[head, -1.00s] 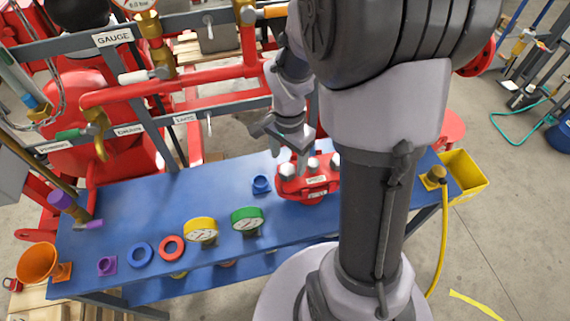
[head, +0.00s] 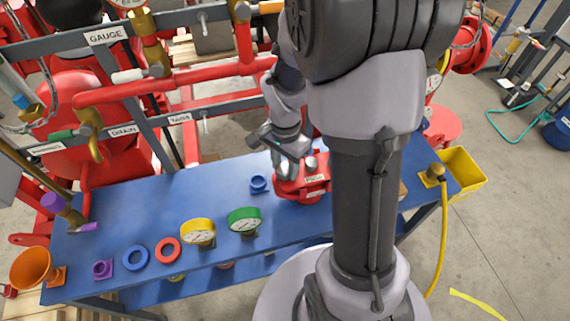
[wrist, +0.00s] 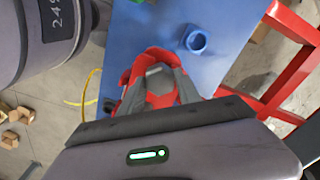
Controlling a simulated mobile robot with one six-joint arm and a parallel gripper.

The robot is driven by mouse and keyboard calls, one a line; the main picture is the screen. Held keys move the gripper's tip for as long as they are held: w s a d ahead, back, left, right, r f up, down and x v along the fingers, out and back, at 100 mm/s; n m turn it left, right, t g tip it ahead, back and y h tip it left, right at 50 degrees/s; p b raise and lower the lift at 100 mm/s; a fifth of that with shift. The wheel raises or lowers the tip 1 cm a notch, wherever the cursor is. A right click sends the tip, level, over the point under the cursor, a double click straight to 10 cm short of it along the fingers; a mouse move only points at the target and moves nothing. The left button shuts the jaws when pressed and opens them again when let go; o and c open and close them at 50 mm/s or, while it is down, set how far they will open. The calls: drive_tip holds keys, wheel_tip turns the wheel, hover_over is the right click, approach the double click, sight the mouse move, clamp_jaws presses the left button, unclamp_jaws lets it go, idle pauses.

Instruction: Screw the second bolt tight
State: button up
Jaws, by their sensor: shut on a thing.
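A red block (head: 318,187) with upright grey bolts stands on the blue bench, partly hidden behind my arm. It also shows in the wrist view (wrist: 152,56). My gripper (head: 284,172) is low over the block's left end in the head view, with its fingers pointing down. It is shut on a bolt there, and the fingers mostly hide that bolt. In the wrist view the fingers (wrist: 158,88) reach over the red block, with a grey bolt head (wrist: 154,70) showing near them. Another bolt (head: 311,164) stands free just right of the fingers.
On the blue bench (head: 150,205) a blue fitting (head: 258,184) stands close left of the block. A green gauge (head: 244,220), a yellow gauge (head: 198,232) and rings lie along the front. The red pipe frame (head: 180,83) rises behind. A yellow bin (head: 462,172) stands right.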

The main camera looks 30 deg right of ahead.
clamp_jaws()
drive_tip(key=shift+f+m+b, duration=0.2)
drive_tip(key=shift+m+b, duration=0.4)
drive_tip(key=shift+m, duration=0.1)
drive_tip(key=m+b, duration=0.2)
drive_tip(key=m, duration=0.1)
drive_tip(key=shift+f+m, duration=0.1)
drive_tip(key=shift+m, duration=0.3)
drive_tip(key=m+b, duration=0.2)
drive_tip(key=m, duration=0.3)
drive_tip(key=shift+b, duration=0.4)
drive_tip(key=m+b, duration=0.1)
drive_tip(key=m, duration=0.2)
drive_tip(key=shift+m+b, duration=0.3)
drive_tip(key=shift+m, duration=0.1)
drive_tip(key=shift+r+m, duration=0.25)
drive_tip(key=shift+m, duration=0.25)
drive_tip(key=o, duration=1.1)
unclamp_jaws()
wheel_tip(320, 180, up, 18)
drive_tip(key=p, duration=0.7)
drive_tip(key=shift+f, duration=0.25)
